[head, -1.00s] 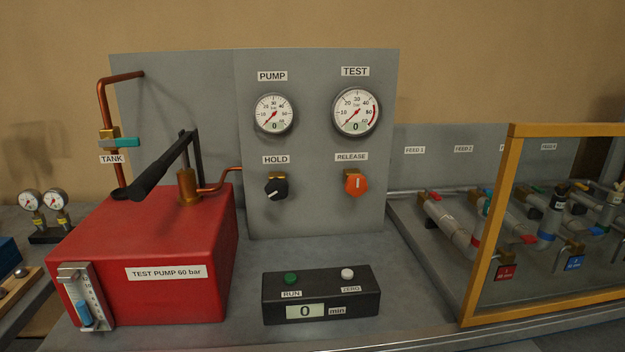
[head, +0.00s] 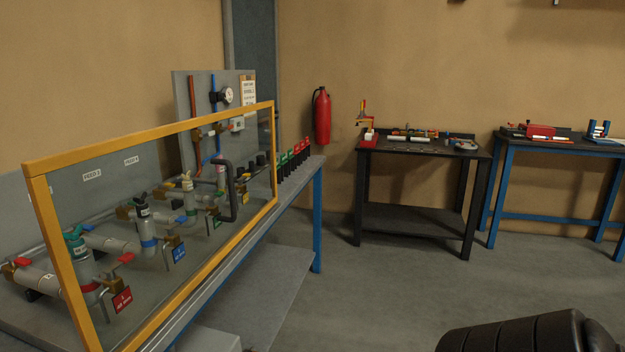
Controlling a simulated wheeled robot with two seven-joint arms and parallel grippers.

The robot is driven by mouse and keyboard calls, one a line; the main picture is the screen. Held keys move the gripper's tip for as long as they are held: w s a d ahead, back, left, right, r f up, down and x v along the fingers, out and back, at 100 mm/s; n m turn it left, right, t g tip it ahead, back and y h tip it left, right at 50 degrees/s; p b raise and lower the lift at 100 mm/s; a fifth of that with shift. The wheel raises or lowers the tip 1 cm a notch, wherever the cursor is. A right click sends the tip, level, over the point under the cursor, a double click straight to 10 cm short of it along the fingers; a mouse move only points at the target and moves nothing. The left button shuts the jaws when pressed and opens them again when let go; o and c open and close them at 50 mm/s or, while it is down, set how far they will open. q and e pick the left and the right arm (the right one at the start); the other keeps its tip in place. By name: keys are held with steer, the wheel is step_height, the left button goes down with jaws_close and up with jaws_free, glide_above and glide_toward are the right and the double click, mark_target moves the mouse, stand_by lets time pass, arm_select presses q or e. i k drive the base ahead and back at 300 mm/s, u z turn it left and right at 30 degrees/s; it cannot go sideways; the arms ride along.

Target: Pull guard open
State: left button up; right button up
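The guard (head: 150,136) is a clear panel in a yellow frame. It stands upright along the front of the bench at the left, across the row of pipes and valves. A dark C-shaped handle (head: 232,192) is on the guard near its far right end. The pipes, with coloured valve handles and red, blue and green tags, show through the panel. The guard's near lower corner is cut off by the picture's bottom edge. Neither gripper shows in the head view.
The bench (head: 290,195) has blue legs and a lower shelf. A fire extinguisher (head: 321,116) hangs on the wall behind. A black table (head: 425,150) and a blue-legged table (head: 560,142) stand along the back wall. The grey floor (head: 400,280) between is clear. A black ribbed shape fills the lower right corner.

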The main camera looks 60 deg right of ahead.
mark_target(34, 170)
steer(key=z, duration=2.2)
steer(key=i, duration=0.5)
steer(key=u, duration=2.1)
